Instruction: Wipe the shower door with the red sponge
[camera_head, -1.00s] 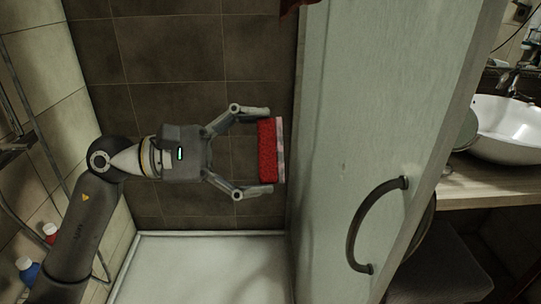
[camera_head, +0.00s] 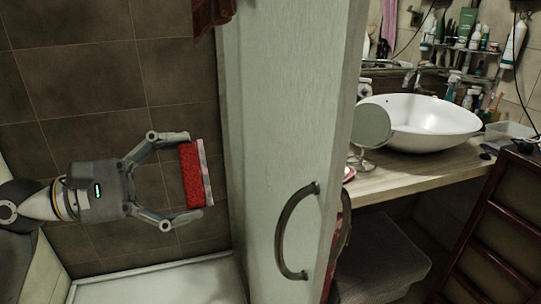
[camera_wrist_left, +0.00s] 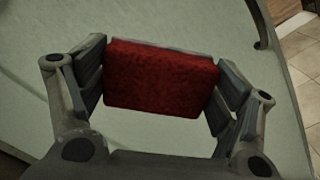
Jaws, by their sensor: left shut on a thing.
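The red sponge (camera_head: 191,174) is held between the two fingers of my left gripper (camera_head: 182,178), which is shut on it by its ends. Its pale face points right, towards the shower door (camera_head: 285,110). In the head view a narrow gap seems to lie between the sponge and the door. In the left wrist view the sponge (camera_wrist_left: 160,78) sits between the finger pads, with the pale door surface (camera_wrist_left: 190,25) behind it; contact cannot be told there. The door's curved handle (camera_head: 285,230) is on its right side. My right gripper is not in view.
A shower tray (camera_head: 165,284) lies below, and a dark tiled wall (camera_head: 90,90) stands behind my left gripper. Right of the door are a counter (camera_head: 400,182) with a white basin (camera_head: 425,125), a round mirror (camera_head: 372,126) and a dark wooden cabinet (camera_head: 500,235).

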